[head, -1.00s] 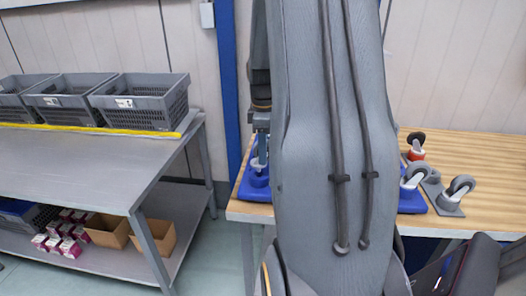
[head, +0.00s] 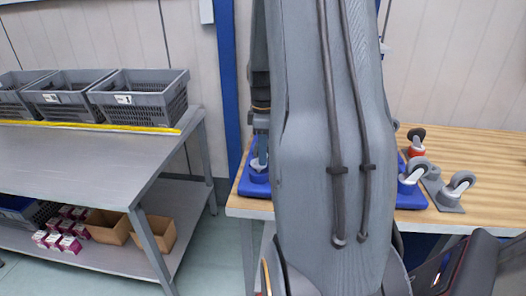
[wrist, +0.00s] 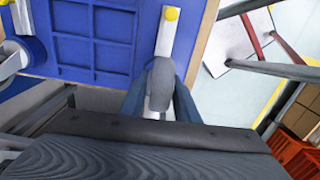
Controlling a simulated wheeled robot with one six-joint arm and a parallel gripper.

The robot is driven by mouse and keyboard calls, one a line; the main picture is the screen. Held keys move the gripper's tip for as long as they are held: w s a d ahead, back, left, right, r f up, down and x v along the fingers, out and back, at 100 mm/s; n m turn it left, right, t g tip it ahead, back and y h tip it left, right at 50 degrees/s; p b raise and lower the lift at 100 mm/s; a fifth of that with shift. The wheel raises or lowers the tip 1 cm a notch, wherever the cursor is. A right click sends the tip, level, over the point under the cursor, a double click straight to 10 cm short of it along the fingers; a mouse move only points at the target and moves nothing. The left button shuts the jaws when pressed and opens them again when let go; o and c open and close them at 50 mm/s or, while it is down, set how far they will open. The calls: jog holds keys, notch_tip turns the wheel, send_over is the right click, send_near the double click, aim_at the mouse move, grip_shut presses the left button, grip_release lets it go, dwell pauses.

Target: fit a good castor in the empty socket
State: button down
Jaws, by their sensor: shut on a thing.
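In the wrist view my gripper (wrist: 160,100) is shut on a grey castor wheel (wrist: 160,84), which stands between its two fingers. The castor is beside the edge of a blue ribbed dolly (wrist: 95,35). A pale bar with a yellow end (wrist: 167,38) lies just beyond the wheel. Whether the castor is seated in a socket is hidden. In the head view the blue dolly (head: 255,187) shows on both sides of my arm, which hides its middle. A castor (head: 414,172) stands at its right end. Another castor (head: 461,184) on a grey plate and a red-bodied castor (head: 416,147) stand nearby.
The wooden table (head: 490,150) is clear to the far right. A grey metal bench (head: 90,160) on the left holds grey crates (head: 140,98), with cardboard boxes (head: 155,238) on its lower shelf. Floor shows between bench and table.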

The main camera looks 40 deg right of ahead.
jog(key=shift+f, duration=0.95)
dwell(0.5)
jog(key=c, duration=1.3)
grip_release()
jog(key=shift+r+b, duration=1.05)
jog(key=shift+r, duration=2.85)
